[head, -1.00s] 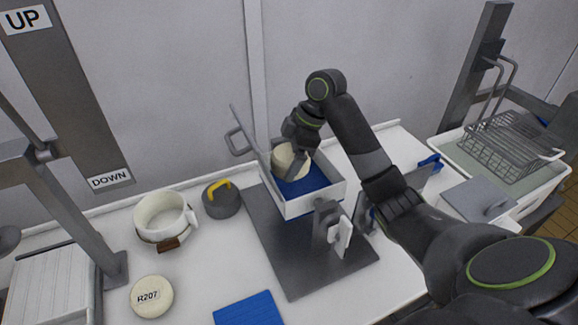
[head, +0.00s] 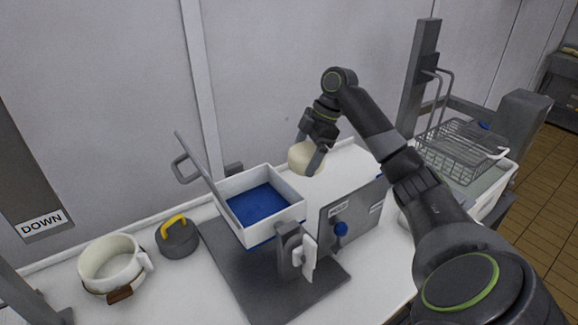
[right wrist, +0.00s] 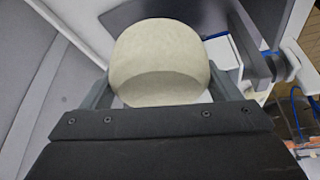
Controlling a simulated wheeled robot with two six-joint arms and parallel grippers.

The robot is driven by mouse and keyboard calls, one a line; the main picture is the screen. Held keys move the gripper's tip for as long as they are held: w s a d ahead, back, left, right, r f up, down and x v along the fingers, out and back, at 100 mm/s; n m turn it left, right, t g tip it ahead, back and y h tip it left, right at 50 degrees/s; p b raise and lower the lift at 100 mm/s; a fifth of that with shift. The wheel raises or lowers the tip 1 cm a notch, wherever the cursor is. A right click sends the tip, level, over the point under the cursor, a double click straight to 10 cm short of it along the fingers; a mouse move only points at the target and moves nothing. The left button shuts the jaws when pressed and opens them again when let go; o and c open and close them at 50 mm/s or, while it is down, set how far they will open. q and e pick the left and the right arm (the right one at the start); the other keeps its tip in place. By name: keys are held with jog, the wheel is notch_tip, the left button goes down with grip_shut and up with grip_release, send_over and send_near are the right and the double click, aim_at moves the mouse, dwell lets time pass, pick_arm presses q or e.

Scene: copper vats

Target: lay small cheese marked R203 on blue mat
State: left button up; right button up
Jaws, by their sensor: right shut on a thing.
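A small round cream cheese (head: 301,157) is held in my right gripper (head: 310,153), which is shut on it. They are in the air beyond the right back corner of the white box. In the right wrist view the cheese (right wrist: 160,60) sits between the two fingers (right wrist: 164,92). No mark shows on the sides of it that I see. The loose blue mat at the table's front is out of view now. My left gripper is not in view.
The white box (head: 292,222) with a blue floor stands open, its grey lid (head: 204,180) raised at the left. A grey panel (head: 355,222) stands right of it. A grey weight with yellow handle (head: 177,240) and a white mould (head: 105,265) are left. A wire basket (head: 462,150) is at right.

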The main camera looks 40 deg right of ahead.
jog(key=shift+s+d, duration=0.1)
jog(key=shift+d, duration=1.15)
jog(key=shift+r, duration=0.15)
